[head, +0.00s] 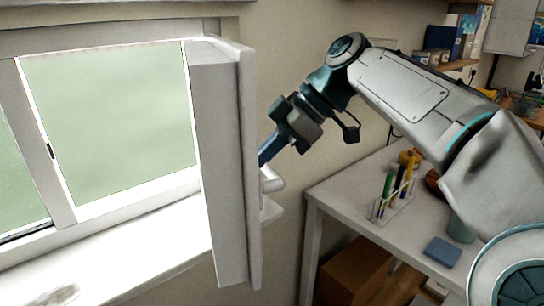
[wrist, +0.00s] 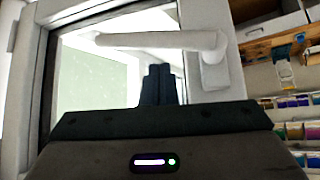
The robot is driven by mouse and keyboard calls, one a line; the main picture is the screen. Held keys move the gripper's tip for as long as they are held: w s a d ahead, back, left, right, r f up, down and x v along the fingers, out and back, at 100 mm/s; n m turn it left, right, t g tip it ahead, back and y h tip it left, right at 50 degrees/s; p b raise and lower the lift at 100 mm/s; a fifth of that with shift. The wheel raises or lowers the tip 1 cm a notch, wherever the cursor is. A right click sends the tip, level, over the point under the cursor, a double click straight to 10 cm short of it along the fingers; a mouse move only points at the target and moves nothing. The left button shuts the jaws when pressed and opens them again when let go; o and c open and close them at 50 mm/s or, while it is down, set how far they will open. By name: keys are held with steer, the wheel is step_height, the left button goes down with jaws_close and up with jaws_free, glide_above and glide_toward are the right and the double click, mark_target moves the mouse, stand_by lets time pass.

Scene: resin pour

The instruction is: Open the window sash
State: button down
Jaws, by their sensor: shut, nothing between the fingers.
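The white window sash (head: 222,170) stands swung out from the window frame into the room, seen nearly edge-on in the head view. Its white handle (head: 271,181) sticks out on the right side of the sash. In the wrist view the handle (wrist: 150,40) is a horizontal lever joined to its mount at the right. My gripper (head: 264,158) is on the right side of the sash, just above the handle in the head view. Its fingers (wrist: 162,72) are shut and empty, with their tips close to the lever in the wrist view. I cannot tell whether they touch it or the sash.
The white window sill (head: 110,265) runs below the window frame (head: 62,185). Shelves with jars (wrist: 290,115) are at right.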

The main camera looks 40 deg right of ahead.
steer(key=w+r+p+v, duration=0.1)
steer(key=v, duration=0.7)
steer(key=shift+w+r, duration=0.2)
steer(key=shift+r, duration=0.25)
